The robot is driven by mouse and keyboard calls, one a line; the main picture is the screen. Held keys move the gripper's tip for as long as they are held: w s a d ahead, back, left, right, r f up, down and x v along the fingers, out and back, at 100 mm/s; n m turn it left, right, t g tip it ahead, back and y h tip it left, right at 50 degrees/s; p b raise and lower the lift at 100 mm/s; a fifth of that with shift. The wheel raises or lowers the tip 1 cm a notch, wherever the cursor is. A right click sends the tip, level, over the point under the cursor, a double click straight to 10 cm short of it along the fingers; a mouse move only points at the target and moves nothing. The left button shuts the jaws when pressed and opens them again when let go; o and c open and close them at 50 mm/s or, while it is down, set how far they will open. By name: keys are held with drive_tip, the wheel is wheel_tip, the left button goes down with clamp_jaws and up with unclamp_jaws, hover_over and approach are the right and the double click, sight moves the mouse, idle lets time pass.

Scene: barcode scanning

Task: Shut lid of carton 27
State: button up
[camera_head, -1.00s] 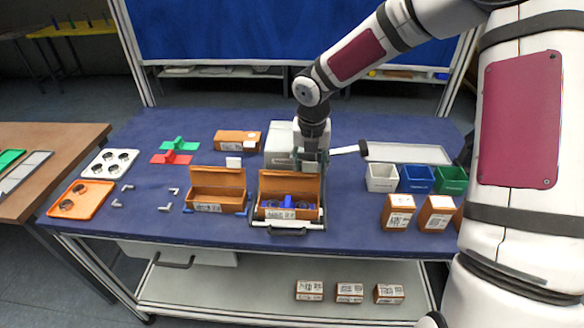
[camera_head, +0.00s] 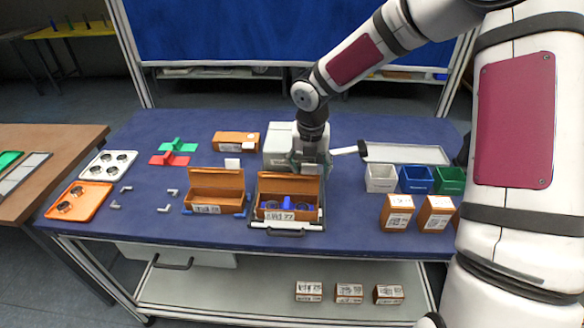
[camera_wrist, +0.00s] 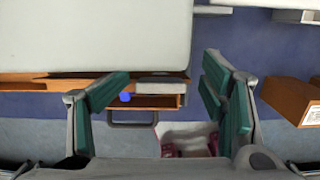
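An open orange-brown carton (camera_head: 265,211) stands in the middle of the table with blue pieces inside. Its front label seems to read 27, though the print is small. Its lid (camera_head: 280,185) stands upright at the back. My gripper (camera_head: 309,164) is just behind and above the lid's right part; I cannot tell whether they touch. In the wrist view my gripper (camera_wrist: 165,95) has its two green-padded fingers wide apart. The orange-brown carton edge and a blue piece (camera_wrist: 125,97) show between them.
A second open carton (camera_head: 216,199) stands to the left. A pale grey box (camera_head: 279,145) stands behind my gripper. White, blue and green bins (camera_head: 417,179) and upright cartons (camera_head: 397,213) stand to the right. The table's left front holds small grey parts.

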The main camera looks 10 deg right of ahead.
drive_tip(key=shift+s+a+r+p, duration=0.15)
drive_tip(key=shift+s+p, duration=0.15)
drive_tip(key=shift+s, duration=0.3)
drive_tip(key=shift+s+a+p, duration=0.15)
drive_tip(key=shift+s+p, duration=0.1)
drive_tip(key=shift+s, duration=0.3)
drive_tip(key=shift+c, duration=0.5)
drive_tip(key=shift+s+a+f+p, duration=0.15)
drive_tip(key=shift+s+a+p, duration=0.1)
drive_tip(key=shift+s, duration=0.35)
drive_tip(key=shift+s+a+f+p, duration=0.15)
drive_tip(key=shift+s+a, duration=0.05)
drive_tip(key=shift+s, duration=0.35)
drive_tip(key=c, duration=0.8)
drive_tip(key=o, duration=0.7)
drive_tip(key=s+r+p, duration=0.1)
drive_tip(key=r, duration=0.1)
drive_tip(key=s+r+p, duration=0.1)
drive_tip(key=r+p, duration=0.1)
drive_tip(key=s+a+r+p, duration=0.1)
drive_tip(key=r, duration=0.1)
drive_tip(key=shift+p, duration=0.3)
drive_tip(key=shift+w, duration=0.1)
